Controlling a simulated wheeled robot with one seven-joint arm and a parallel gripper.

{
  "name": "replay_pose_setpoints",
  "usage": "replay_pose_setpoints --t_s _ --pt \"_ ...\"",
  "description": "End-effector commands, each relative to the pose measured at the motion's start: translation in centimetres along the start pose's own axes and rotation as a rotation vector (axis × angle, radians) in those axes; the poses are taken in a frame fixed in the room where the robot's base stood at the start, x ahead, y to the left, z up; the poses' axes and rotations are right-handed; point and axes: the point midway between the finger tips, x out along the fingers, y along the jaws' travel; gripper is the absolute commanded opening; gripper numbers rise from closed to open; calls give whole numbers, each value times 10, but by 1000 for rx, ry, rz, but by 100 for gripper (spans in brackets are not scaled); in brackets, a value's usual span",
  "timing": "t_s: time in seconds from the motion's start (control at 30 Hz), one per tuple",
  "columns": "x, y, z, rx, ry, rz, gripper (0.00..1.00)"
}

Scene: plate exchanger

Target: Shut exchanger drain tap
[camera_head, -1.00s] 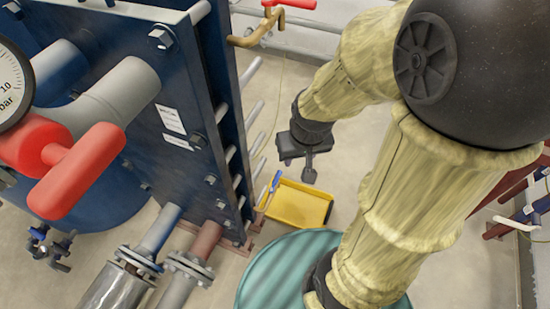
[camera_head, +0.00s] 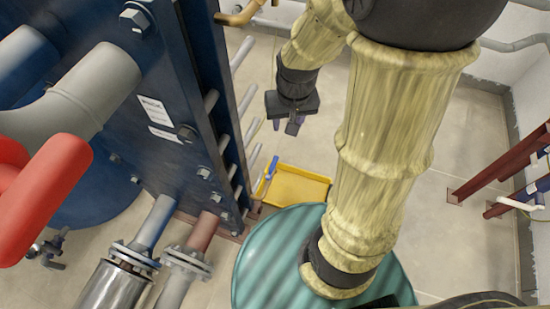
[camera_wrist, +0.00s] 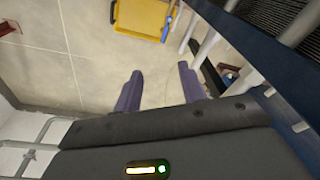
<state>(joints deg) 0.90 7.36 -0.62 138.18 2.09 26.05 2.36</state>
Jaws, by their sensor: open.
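The blue plate exchanger (camera_head: 170,80) stands at the left in the head view, with grey pipes on its front. A large red handle (camera_head: 45,195) is at the left edge, cut off by the frame. A brass pipe (camera_head: 240,15) sticks out at the top, by the exchanger's far edge; no handle shows on it now. A small dark valve (camera_head: 48,250) sits low at the left. I cannot tell which is the drain tap. My gripper (camera_head: 294,127) points down, right of the exchanger, apart from it. In the wrist view its fingers (camera_wrist: 160,88) are open and empty.
A yellow tray (camera_head: 300,187) with a blue-handled tool (camera_head: 272,167) lies on the floor, also in the wrist view (camera_wrist: 140,18). Tie rods (camera_head: 243,102) stick out beside the exchanger. Red steelwork (camera_head: 480,180) stands right.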

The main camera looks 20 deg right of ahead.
Motion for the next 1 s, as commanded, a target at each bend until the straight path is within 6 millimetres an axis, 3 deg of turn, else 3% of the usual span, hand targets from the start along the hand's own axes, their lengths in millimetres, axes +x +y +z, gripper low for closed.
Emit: replay_pose_setpoints --t_s 0.03,0.3,0.57,0.8,1.0 --pt "26 2 -11 36 -33 -2 41" --pt "96 9 -60 201 -178 -14 41" --pt "129 15 -93 317 -286 -22 41" --pt "176 23 -126 445 -417 -32 41" --pt "208 27 -141 524 -504 -39 41"
